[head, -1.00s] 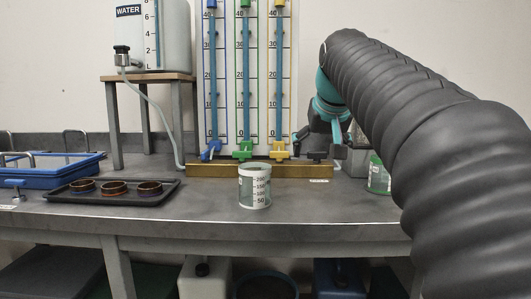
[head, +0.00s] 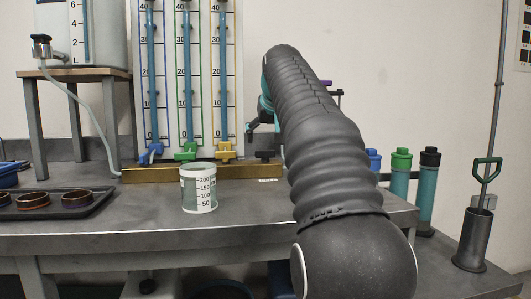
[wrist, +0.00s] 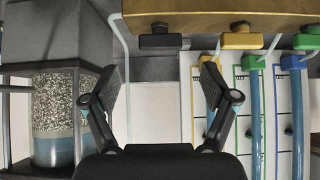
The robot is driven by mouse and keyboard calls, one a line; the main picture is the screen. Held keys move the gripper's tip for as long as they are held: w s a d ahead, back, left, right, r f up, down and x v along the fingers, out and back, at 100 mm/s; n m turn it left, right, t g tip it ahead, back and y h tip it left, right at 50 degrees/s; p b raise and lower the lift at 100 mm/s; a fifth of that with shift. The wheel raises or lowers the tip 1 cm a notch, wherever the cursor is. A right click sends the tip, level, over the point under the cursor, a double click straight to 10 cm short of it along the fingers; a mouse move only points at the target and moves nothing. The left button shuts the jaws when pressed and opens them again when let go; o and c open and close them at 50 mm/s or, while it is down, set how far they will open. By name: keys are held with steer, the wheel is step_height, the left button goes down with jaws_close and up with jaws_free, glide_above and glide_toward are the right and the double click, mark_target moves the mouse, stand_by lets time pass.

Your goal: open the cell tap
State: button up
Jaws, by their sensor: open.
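A black tap (head: 265,155) sits at the right end of the brass manifold (head: 150,173), past the blue, green and yellow taps. I take it as the cell tap; its label is too small to read. In the wrist view the black tap (wrist: 160,41) has its bar handle lying along the manifold. My gripper (wrist: 165,68) is open and empty, its fingertips on either side of the tap in that picture and apart from it. In the head view my arm hides most of the gripper. A cylinder with speckled fill (wrist: 53,105) stands at the left of the wrist view.
The yellow tap (head: 224,151) is close to the black one, with the green tap (head: 186,151) beyond. A graduated beaker (head: 198,190) stands in front of the manifold. A dark tray (head: 90,204) with several rings lies at left. Capped tubes (head: 400,180) stand at right.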

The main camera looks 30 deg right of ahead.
mark_target(267, 157)
steer(key=x, duration=0.6)
steer(key=shift+b, duration=0.35)
steer(key=c, duration=1.1)
steer(key=shift+c, duration=0.3)
steer(key=shift+r+p, duration=0.1)
steer(key=shift+p, duration=0.2)
steer(key=n+y+p, duration=0.2)
steer(key=shift+d+r+n, duration=0.1)
steer(key=shift+d+n, duration=0.1)
steer(key=shift+n, duration=0.1)
steer(key=shift+n+y+p, duration=1.4)
steer(key=shift+n+p, duration=0.25)
steer(key=shift+n, duration=0.25)
